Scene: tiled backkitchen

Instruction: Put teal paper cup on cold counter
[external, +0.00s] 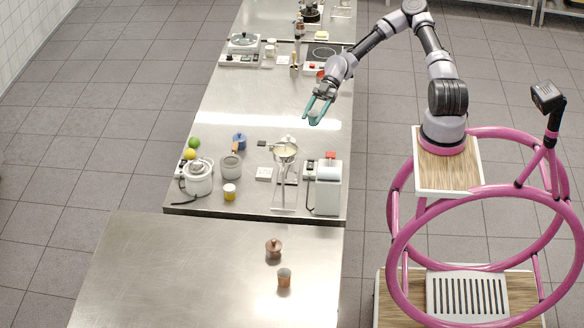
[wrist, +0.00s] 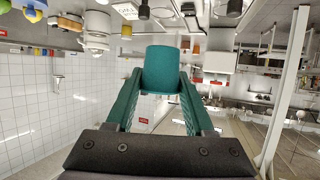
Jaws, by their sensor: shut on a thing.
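My gripper (external: 318,108) has teal fingers and is shut on the teal paper cup (wrist: 162,68). In the wrist view the cup sits between both fingertips. A nearer steel counter (external: 180,270) stands at the front. I cannot tell by looks which of these is the cold counter.
The nearer counter holds a copper lidded pot (external: 273,249) and a copper cup (external: 284,277); its left part is clear.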

